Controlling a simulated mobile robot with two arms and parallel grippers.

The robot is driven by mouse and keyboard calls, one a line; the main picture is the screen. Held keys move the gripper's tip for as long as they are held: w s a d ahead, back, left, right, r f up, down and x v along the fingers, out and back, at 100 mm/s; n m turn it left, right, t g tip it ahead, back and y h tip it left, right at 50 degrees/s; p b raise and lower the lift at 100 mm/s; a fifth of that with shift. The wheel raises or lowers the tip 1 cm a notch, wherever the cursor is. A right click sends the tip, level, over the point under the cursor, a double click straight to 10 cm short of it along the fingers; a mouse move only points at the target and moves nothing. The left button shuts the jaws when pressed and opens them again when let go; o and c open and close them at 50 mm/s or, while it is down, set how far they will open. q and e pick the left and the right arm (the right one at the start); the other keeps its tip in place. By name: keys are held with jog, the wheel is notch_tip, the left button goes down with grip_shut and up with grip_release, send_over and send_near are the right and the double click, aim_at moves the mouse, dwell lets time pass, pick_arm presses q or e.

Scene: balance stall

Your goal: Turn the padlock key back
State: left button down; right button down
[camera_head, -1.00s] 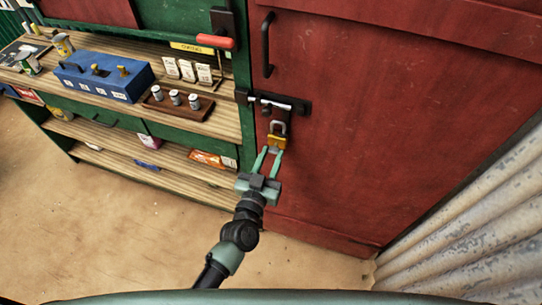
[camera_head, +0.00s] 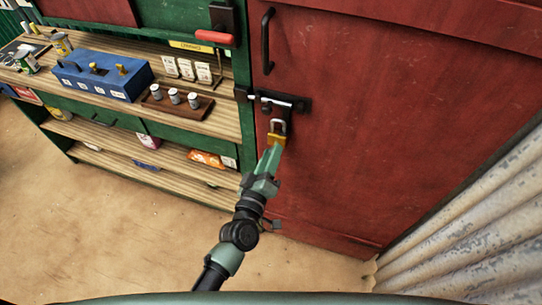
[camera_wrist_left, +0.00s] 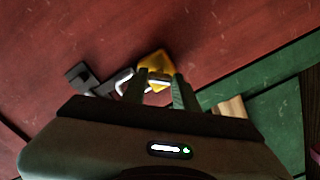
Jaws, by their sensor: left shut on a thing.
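The brass padlock (camera_head: 276,138) hangs by its grey shackle below the bolt (camera_head: 284,102) on the red door. In the left wrist view the yellow padlock (camera_wrist_left: 154,64) is just beyond my fingertips, with its shackle to the left. My left gripper (camera_head: 274,151) is right under the padlock, its fingers seen edge-on in the head view. In the left wrist view the gripper (camera_wrist_left: 160,86) is shut on the key, at the padlock's underside. The key itself is mostly hidden between the fingers. My right gripper is not in view.
The red door (camera_head: 380,120) has a black handle (camera_head: 264,42) above the bolt. A green stall with a wooden counter stands left, holding a blue block (camera_head: 104,76) and a brown tray (camera_head: 178,105) of small weights. Corrugated sheeting (camera_head: 470,240) is at the right; sandy floor is open below.

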pick_arm(q)
jog(key=shift+n+b, duration=0.8)
jog(key=shift+n, duration=3.1)
jog(key=c, duration=1.1)
grip_release()
jog(key=b+v, duration=0.1)
jog(key=v, duration=0.6)
jog(key=shift+s+a+b, duration=0.15)
jog(key=shift+s+b, duration=0.15)
jog(key=shift+s, duration=0.05)
